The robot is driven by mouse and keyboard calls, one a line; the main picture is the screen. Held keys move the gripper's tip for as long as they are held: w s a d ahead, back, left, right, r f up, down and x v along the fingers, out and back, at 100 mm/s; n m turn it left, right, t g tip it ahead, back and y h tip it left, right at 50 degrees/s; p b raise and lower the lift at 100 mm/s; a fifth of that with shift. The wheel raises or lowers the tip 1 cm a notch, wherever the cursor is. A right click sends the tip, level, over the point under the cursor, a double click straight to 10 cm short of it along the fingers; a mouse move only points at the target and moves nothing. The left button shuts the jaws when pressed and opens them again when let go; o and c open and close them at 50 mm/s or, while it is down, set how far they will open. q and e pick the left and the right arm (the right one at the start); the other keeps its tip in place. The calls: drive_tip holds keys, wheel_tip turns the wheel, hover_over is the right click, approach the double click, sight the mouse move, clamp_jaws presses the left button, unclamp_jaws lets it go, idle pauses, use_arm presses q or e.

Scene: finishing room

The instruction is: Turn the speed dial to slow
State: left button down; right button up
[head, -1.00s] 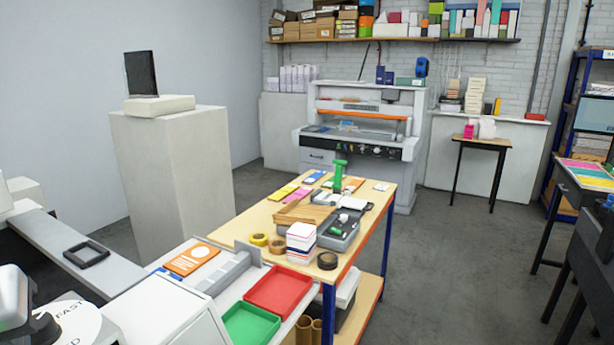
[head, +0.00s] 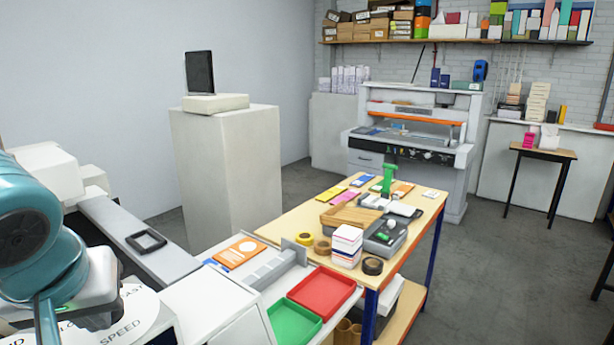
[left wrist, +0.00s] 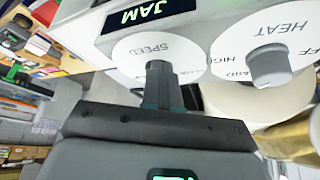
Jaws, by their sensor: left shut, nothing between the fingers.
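The speed dial (left wrist: 133,50) is a white disc marked SPEED on a white machine front, seen upside down in the left wrist view. In the head view its disc (head: 128,318) shows at the lower left, partly covered by my left arm, with FAST and SPEED readable. My left gripper (left wrist: 158,68) is shut and empty, its dark fingertips over the middle of the dial. They hide the knob area, so I cannot tell whether they touch it or where its pointer stands. My right gripper is not in view.
A brass-coloured cylinder (left wrist: 290,135) is close on the right. Red (head: 322,290) and green (head: 293,324) trays lie beyond the machine.

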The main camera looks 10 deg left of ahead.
use_arm(q)
drive_tip(key=shift+w+d, duration=0.25)
drive_tip(key=shift+d, duration=0.05)
drive_tip(key=shift+w+d, duration=0.2)
drive_tip(key=shift+s+d+f, duration=0.1)
drive_tip(key=shift+s+d, duration=0.05)
idle(0.4)
wheel_tip(320, 180, up, 3)
drive_tip(key=shift+s+d+f+p, duration=0.1)
drive_tip(key=shift+d+p, duration=0.05)
drive_tip(key=shift+p, duration=1.05)
drive_tip(key=shift+r, duration=0.4)
wheel_tip(320, 180, up, 2)
drive_tip(key=shift+r, duration=0.25)
